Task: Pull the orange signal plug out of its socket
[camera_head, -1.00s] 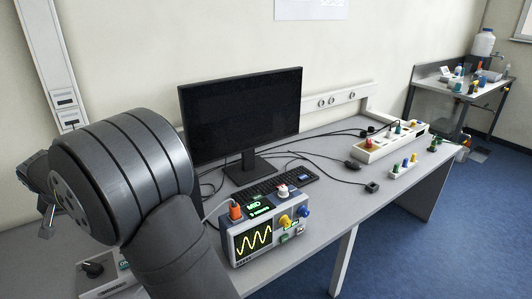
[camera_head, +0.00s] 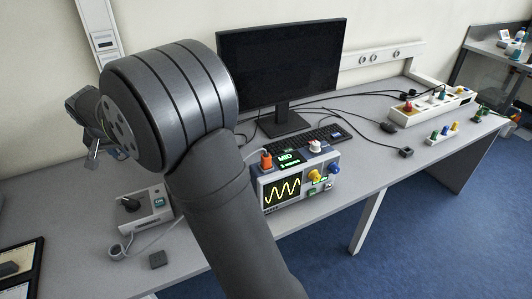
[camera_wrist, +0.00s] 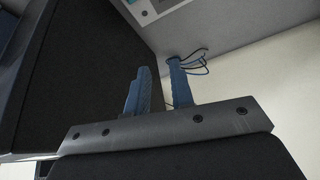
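The orange signal plug (camera_head: 266,161) stands upright in the top left of the small instrument (camera_head: 321,190), which has a yellow waveform on its screen. The socket under the plug is hidden by it. My gripper (camera_head: 104,156) is at the left in the head view, partly hidden behind my large grey wrist joint, well away from the plug. In the wrist view my gripper (camera_wrist: 158,66) shows two blue fingers with a gap between them and nothing held. The plug is not seen in the wrist view.
A monitor (camera_head: 281,72) and keyboard (camera_head: 315,138) stand behind the instrument. A grey box with a black knob (camera_head: 146,208) sits at the left, with a cable beside it. A power strip (camera_head: 433,106) and loose cables lie at the right. My arm passes close in front of the instrument.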

